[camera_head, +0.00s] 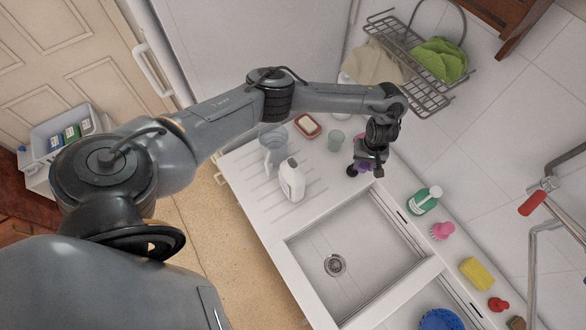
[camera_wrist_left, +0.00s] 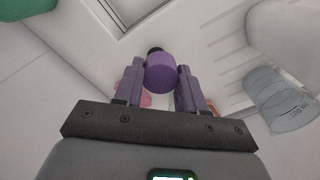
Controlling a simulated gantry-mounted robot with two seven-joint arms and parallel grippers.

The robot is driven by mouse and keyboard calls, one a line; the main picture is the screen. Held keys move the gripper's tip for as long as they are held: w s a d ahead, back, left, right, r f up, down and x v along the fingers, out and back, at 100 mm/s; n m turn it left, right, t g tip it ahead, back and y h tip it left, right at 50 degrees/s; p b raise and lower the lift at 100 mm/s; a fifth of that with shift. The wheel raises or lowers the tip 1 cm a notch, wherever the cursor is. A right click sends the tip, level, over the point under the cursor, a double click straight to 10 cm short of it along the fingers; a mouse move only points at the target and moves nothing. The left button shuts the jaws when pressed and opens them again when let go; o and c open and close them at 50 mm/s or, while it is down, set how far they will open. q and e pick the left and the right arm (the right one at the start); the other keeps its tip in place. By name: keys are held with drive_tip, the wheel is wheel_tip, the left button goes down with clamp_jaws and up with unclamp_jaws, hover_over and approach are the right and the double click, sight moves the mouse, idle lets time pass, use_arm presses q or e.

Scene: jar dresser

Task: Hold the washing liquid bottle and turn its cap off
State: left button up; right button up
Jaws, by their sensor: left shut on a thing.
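A white bottle (camera_head: 292,182) stands on the ribbed drainboard, apart from the gripper. A green bottle with a white label (camera_head: 424,201) is right of the gripper. My right gripper is not in view.
The sink basin (camera_head: 350,240) is empty. A pink item (camera_head: 442,231), yellow sponge (camera_head: 477,274) and wall tap with red handle (camera_head: 533,203) are at right.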

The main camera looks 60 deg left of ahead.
use_arm(q)
drive_tip(key=shift+n, duration=0.3)
drive_tip(key=s+a+f+b, duration=0.1)
drive_tip(key=s+a+f, duration=0.4)
drive_tip(key=s+a+f+b, duration=0.2)
drive_tip(key=s+a+f, duration=0.3)
drive_tip(key=s+f, duration=0.1)
drive_tip(key=b, duration=0.1)
hover_over(306, 170)
wheel_tip(306, 170, down, 2)
drive_tip(key=shift+d, duration=0.1)
drive_tip(key=shift+f+b, duration=0.75)
drive_tip(key=shift+f, duration=1.25)
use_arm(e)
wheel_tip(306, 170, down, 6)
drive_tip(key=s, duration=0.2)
use_arm(q)
drive_tip(key=o, duration=1.2)
